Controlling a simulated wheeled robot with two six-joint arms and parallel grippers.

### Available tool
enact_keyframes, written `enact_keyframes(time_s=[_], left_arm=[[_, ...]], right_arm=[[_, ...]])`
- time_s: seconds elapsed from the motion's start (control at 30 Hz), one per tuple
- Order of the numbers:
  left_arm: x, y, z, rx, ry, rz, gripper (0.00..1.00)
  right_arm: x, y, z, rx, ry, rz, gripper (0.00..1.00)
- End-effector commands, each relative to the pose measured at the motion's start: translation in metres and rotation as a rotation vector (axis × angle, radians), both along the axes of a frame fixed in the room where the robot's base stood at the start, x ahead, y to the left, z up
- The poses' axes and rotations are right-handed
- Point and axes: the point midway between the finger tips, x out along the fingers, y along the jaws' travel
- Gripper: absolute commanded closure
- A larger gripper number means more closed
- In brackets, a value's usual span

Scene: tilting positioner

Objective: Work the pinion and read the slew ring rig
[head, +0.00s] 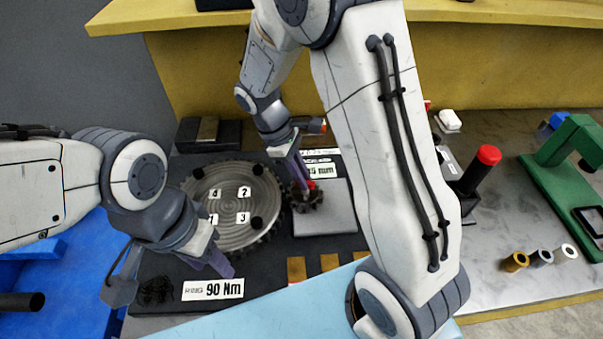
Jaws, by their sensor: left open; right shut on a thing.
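The slew ring (228,190) is a dark toothed ring with a grey grooved face, number tags 1 to 4 and dark round knobs. The small dark pinion (308,202) sits at its right edge, with a bit of red on top. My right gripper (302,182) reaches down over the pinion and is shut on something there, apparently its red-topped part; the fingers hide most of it. My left gripper (172,280) is open and empty at the ring's front left. A label (212,289) reading 90 Nm lies in front of the ring; another label (322,170), partly hidden, ends in "5 mm".
Several brass blocks (297,268) lie in front of the pinion. To the right stand a black post with a red cap (488,155), a green frame (567,140) and several small cylinders (540,258). A blue tray (75,260) is at left. My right arm hides the middle.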

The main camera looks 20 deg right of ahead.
Motion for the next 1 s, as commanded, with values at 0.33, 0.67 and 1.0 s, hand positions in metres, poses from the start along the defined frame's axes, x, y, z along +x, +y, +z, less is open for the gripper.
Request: enact_keyframes(time_s=[0.33, 0.67, 1.0], left_arm=[[0.0, 0.0, 0.0, 0.0, 0.0, 0.0, 0.5], [0.0, 0.0, -0.002, 0.0, 0.0, 0.0, 0.5], [0.0, 0.0, -0.007, 0.0, 0.0, 0.0, 0.5]], right_arm=[[0.001, 0.0, 0.001, 0.001, -0.003, 0.004, 0.54], [0.008, 0.008, 0.022, 0.0, -0.008, 0.006, 0.54], [0.023, 0.027, 0.081, 0.002, -0.006, 0.005, 0.54]])
